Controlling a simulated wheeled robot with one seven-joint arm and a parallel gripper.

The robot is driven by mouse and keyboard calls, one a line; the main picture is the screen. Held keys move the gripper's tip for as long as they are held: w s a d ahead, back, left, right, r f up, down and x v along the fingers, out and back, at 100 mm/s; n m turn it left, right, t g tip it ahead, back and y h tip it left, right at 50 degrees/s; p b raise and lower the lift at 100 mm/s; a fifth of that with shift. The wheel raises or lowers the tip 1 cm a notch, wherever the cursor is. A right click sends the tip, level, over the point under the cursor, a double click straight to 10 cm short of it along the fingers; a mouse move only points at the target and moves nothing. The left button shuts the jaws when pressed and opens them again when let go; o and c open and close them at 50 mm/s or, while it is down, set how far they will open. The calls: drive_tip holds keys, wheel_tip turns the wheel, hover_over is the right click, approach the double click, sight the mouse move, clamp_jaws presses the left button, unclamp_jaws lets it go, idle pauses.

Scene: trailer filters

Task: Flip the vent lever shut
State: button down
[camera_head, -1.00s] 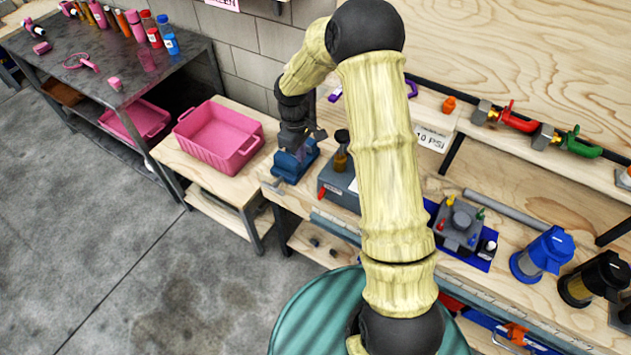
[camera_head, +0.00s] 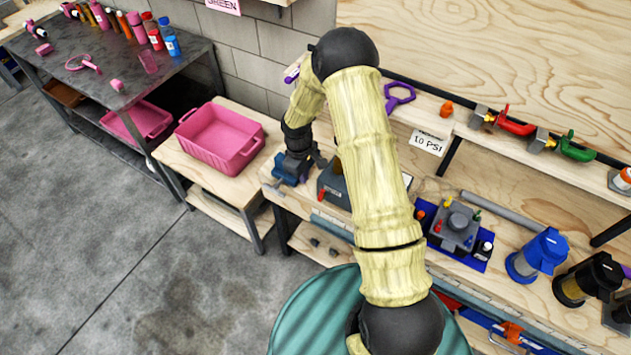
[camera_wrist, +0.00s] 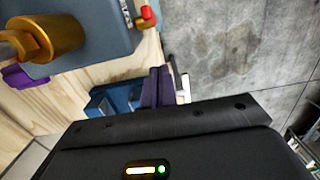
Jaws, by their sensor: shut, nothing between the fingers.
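My gripper (camera_head: 290,172) is low over the left end of the workbench, at the blue vise-like block (camera_head: 280,180), which it partly hides. In the wrist view my gripper (camera_wrist: 158,85) shows its dark fingers together and empty, in front of or beside the blue block (camera_wrist: 105,98). I cannot tell whether they touch it. A grey box (camera_head: 335,185) stands just right of the gripper, with a small red-tipped part (camera_head: 321,192) on its near left edge. In the wrist view this red part (camera_wrist: 147,12) is at the top. I cannot tell for certain which part is the vent lever.
A brass fitting (camera_wrist: 35,38) rises from the grey box. A pink bin (camera_head: 215,140) sits on a lower table to the left. Red (camera_head: 515,125) and green (camera_head: 578,148) handled valves are on the back shelf, near a 10 PSI sign (camera_head: 428,143).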

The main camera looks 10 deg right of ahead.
sight(321, 196)
drive_tip(key=s+d+f+p, duration=0.2)
drive_tip(key=s+d, duration=0.1)
idle(0.5)
